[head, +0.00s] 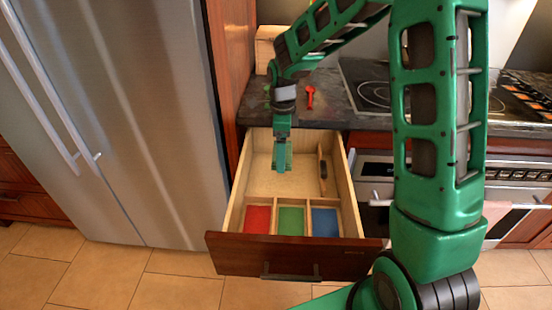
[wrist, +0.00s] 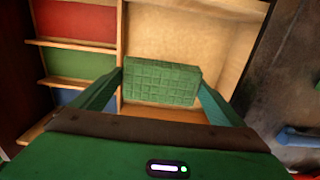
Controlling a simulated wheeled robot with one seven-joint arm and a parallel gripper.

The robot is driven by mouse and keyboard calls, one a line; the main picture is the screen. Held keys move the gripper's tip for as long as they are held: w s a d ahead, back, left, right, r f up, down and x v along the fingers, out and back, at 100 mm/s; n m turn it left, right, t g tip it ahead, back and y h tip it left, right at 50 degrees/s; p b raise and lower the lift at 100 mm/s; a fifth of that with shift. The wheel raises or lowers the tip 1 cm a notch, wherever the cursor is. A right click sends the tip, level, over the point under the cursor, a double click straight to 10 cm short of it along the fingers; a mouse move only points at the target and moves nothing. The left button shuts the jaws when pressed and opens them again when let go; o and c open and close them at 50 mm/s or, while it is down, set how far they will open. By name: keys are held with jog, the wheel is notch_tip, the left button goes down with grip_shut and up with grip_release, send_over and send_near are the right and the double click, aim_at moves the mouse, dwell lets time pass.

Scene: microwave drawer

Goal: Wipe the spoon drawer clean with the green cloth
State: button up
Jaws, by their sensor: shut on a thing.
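The spoon drawer (head: 337,208) is pulled open below the counter. It has a large bare rear section and three front compartments with red (head: 257,219), green (head: 291,221) and blue (head: 325,222) floors. My gripper (head: 282,168) points down into the rear section. In the wrist view, my gripper (wrist: 160,88) is shut on the green cloth (wrist: 162,82), a folded, quilted-looking block held between the two fingers. The cloth appears low over the wooden drawer floor; whether it touches cannot be told. In the head view the cloth is mostly hidden among my fingers.
A narrow wooden piece (head: 322,172) stands along the drawer's right side. A red spoon-like item (head: 310,96) lies on the dark counter (head: 330,112) behind. The fridge (head: 130,110) stands left, the stove (head: 380,90) right. My arm hides part of the oven.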

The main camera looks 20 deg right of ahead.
notch_tip(320, 180, up, 13)
dwell(0.8)
jog(key=shift+f, duration=0.1)
dwell(0.4)
